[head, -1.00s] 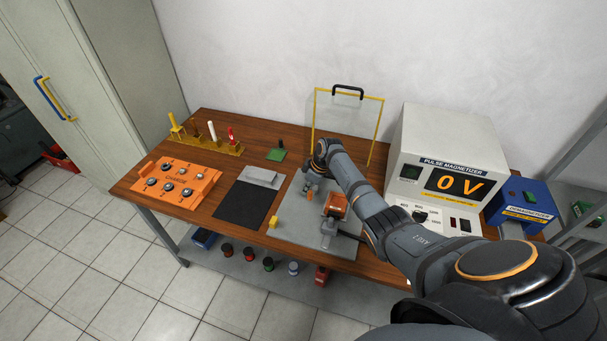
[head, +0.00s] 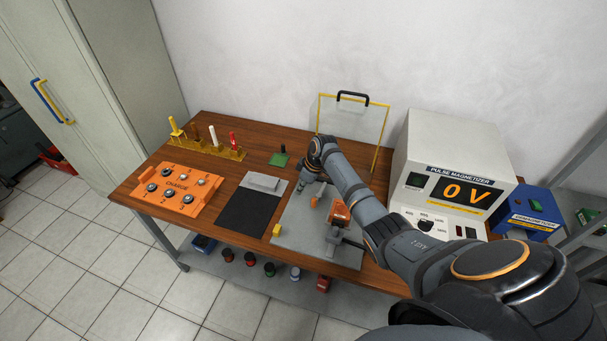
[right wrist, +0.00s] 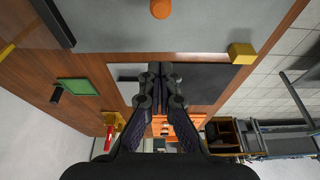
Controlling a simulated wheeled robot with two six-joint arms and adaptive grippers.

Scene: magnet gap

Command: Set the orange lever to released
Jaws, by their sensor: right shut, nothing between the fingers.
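The grey fixture plate (head: 290,236) lies at the front right of the table. A small orange knob (head: 315,201), which looks like the lever's end, stands over the plate beside an orange block (head: 340,212). The knob also shows as a round orange end at the top edge of the right wrist view (right wrist: 160,8). My right gripper (head: 304,188) is just left of and behind the knob, apart from it. In the right wrist view its fingers (right wrist: 160,76) are together and empty. The lever's pivot and exact setting are hard to make out. My left gripper is out of view.
A yellow block (head: 277,230) sits at the plate's left edge, beside a black mat (head: 246,212). The pulse magnetizer (head: 450,165), reading 0 V, stands right. A clear yellow-edged shield (head: 352,120) stands behind. An orange tray (head: 178,190) is left.

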